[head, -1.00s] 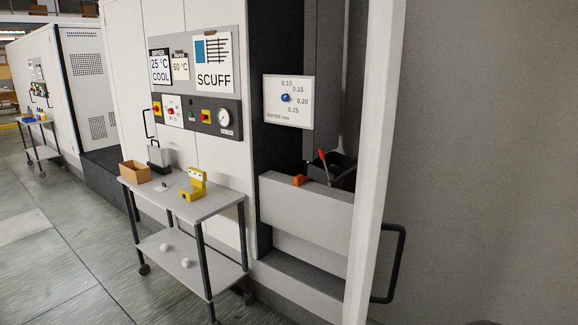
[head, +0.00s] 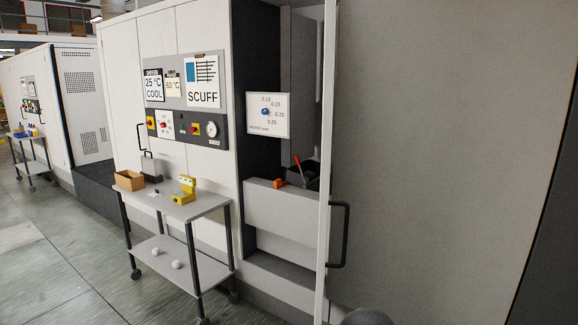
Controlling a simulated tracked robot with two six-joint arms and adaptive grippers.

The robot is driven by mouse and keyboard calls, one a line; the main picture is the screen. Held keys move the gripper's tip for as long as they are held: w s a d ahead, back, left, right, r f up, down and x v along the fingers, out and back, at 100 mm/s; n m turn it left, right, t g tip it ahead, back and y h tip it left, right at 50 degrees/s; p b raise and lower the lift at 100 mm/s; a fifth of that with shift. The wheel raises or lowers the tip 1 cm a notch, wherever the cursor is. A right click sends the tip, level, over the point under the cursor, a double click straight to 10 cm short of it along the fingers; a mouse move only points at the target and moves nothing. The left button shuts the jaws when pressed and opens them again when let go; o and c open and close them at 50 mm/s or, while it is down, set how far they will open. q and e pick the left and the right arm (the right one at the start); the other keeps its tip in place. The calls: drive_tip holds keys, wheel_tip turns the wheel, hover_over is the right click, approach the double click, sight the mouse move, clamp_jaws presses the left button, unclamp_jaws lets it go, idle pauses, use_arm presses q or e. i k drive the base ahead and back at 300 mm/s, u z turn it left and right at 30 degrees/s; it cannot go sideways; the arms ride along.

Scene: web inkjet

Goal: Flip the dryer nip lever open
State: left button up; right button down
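A lever with a red grip (head: 299,165) stands tilted inside the open bay of the white machine, above a grey ledge (head: 285,210). Its lower end goes down beside a dark box and is partly hidden. An orange block (head: 279,183) sits on the ledge just left of the lever. I cannot tell the lever's open or shut position from here. Neither of my grippers is in view; a dark rounded shape at the bottom edge is too cut off to identify.
An open door panel (head: 430,160) with a black handle (head: 345,235) stands right of the bay. A wheeled grey cart (head: 215,200) stands left of it, carrying a cardboard box (head: 129,180) and a yellow part (head: 184,190).

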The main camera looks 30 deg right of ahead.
sight(294, 175)
drive_tip(key=i, duration=2.1)
drive_tip(key=z, duration=0.65)
drive_tip(key=i, duration=1.8)
drive_tip(key=z, duration=0.45)
